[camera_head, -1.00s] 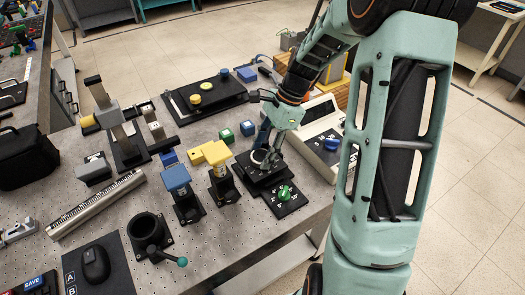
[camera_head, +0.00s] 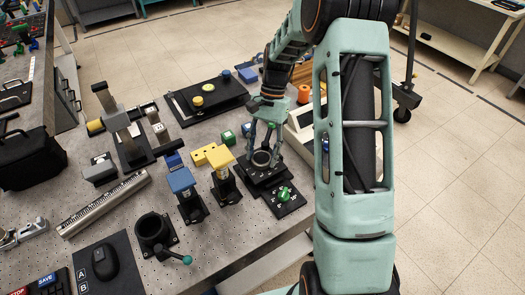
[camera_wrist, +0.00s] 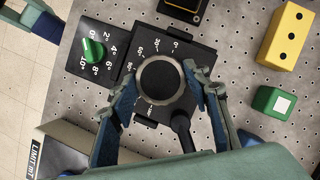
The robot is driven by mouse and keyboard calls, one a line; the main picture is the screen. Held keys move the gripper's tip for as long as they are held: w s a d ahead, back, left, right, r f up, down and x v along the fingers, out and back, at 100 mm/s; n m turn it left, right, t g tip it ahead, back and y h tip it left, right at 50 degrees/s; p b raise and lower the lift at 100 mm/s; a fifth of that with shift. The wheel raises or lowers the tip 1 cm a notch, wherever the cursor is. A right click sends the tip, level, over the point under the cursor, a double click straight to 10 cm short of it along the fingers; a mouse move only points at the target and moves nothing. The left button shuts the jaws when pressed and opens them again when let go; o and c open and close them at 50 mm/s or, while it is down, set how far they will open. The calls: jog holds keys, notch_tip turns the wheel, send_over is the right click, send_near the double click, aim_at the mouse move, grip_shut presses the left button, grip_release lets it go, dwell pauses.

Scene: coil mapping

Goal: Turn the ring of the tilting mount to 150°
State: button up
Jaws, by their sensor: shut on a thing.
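The tilting mount (camera_head: 254,178) is a black stepped block near the table's right edge. Its ring (camera_head: 262,165) is a pale rim around a dark disc. In the wrist view the ring (camera_wrist: 160,57) lies flat, with printed angle marks beside it, from 0° to about 150; some marks are hidden by my fingers. A black lever (camera_wrist: 182,126) with a round end sits at the ring's lower right. My gripper (camera_wrist: 160,78) is shut on the ring, one finger on each side; in the head view it (camera_head: 265,150) points down onto it. I cannot read the ring's angle.
A green knob (camera_wrist: 93,50) on a black plate marked 0 to 10° adjoins the mount. A yellow block (camera_wrist: 286,35) and a green cube (camera_wrist: 272,102) stand nearby. Yellow-topped (camera_head: 222,162) and blue-topped posts (camera_head: 182,182) stand left of the mount.

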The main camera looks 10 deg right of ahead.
jog(key=shift+w+n+h, duration=0.1)
jog(key=shift+n+h, duration=0.4)
jog(key=shift+n, duration=0.7)
jog(key=o, duration=1.1)
jog(key=v, duration=1.2)
jog(key=shift+w, duration=0.1)
